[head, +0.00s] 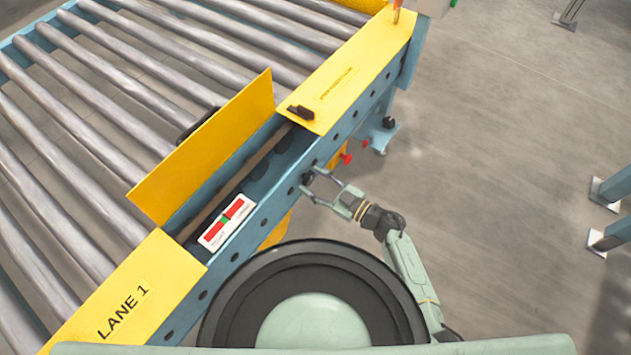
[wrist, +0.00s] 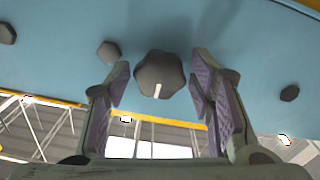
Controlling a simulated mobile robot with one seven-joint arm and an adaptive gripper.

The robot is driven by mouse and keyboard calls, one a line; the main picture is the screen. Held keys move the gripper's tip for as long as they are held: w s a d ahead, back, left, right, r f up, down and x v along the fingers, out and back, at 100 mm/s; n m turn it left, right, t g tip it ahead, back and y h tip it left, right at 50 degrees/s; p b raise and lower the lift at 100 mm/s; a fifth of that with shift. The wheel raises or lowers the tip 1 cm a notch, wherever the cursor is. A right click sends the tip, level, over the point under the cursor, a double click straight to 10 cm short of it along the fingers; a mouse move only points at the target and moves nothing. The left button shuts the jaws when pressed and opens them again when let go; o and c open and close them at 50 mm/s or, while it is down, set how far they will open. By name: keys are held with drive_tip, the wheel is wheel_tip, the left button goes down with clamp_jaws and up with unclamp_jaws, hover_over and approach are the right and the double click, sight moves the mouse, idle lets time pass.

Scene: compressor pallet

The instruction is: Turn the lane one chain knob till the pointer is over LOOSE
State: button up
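The dark lobed knob (wrist: 160,76) is on the blue side rail in the wrist view, with a short white mark on its face at its lower edge. In the head view the knob (head: 308,178) is a small dark spot on the rail. My gripper (head: 314,184) is open in front of it; in the wrist view its two fingers (wrist: 161,82) stand either side of the knob with gaps. A white gauge plate (head: 227,222) with red ends and a green middle lies in the opened channel. Its lettering and pointer are too small to read.
Metal rollers (head: 90,130) fill the left. A red knob (head: 346,158) is further along the rail. Dark bolt heads (wrist: 109,52) flank the knob.

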drive_tip(key=c, duration=0.8)
drive_tip(key=shift+f+b, duration=0.1)
drive_tip(key=shift+b, duration=0.25)
drive_tip(key=n+b, duration=0.2)
drive_tip(key=n, duration=0.1)
drive_tip(key=shift+f, duration=0.1)
drive_tip(key=n+b, duration=0.3)
drive_tip(key=n, duration=0.2)
drive_tip(key=shift+w+d+n+b, duration=0.1)
drive_tip(key=shift+n+b, duration=0.2)
drive_tip(key=shift+b, duration=0.05)
drive_tip(key=n+b, duration=0.1)
drive_tip(key=n, duration=0.1)
drive_tip(key=n+b, duration=0.1)
drive_tip(key=n, duration=0.1)
drive_tip(key=shift+r+n, duration=0.2)
drive_tip(key=shift+n, duration=0.1)
drive_tip(key=shift+r+n+b, duration=0.2)
drive_tip(key=shift+n+b, duration=1.1)
drive_tip(key=shift+n, duration=1)
